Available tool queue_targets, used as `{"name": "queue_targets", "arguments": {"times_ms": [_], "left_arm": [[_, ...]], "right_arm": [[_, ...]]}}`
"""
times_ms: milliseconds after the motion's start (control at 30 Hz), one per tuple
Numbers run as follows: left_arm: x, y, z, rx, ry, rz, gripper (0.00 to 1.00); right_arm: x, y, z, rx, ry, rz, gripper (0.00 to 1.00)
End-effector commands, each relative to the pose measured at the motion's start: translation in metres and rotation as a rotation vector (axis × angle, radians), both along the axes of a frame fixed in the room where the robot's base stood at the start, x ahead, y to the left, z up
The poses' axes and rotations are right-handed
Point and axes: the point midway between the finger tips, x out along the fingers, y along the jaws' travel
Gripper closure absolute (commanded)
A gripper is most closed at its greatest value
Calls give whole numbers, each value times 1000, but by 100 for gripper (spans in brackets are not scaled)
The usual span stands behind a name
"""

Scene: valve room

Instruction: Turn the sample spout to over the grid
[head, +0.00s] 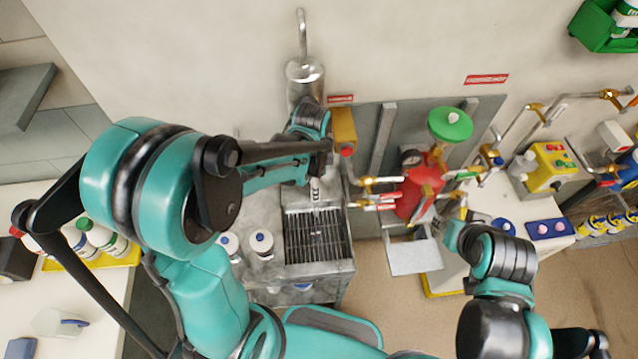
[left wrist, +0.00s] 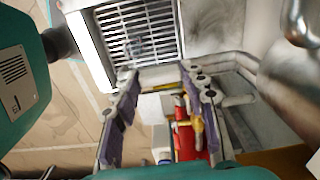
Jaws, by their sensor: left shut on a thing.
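The grid (head: 318,240) is a dark slatted grate in a steel sink below the wall. It also shows at the top of the left wrist view (left wrist: 137,30). A short metal piece (head: 315,190), apparently the sample spout, points down at the grid's back edge. Its upper part is hidden by my left arm. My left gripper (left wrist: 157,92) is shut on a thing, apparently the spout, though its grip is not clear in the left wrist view. My right gripper (head: 440,226) is beside the red vessel; its fingers are too small to read.
A steel cylinder (head: 304,76) with a bent pipe stands behind my left wrist. A red vessel (head: 420,192) with a green handwheel (head: 450,124) and brass pipes is to the right. White bottles (head: 262,244) stand left of the grid.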

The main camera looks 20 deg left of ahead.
Motion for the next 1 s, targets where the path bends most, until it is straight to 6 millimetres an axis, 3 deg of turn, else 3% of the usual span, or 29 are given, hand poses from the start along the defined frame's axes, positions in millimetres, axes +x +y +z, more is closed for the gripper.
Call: {"name": "queue_targets", "arguments": {"times_ms": [600,633,700,1000], "left_arm": [[-2,5,0,2,1,-45,100],[-2,5,0,1,2,-45,50],[-2,5,0,1,1,-44,36],[-2,4,1,0,0,-43,36]], "right_arm": [[0,0,-1,0,0,0,60],[0,0,-1,0,0,0,60],[0,0,-1,0,0,0,60],[0,0,-1,0,0,0,60]]}}
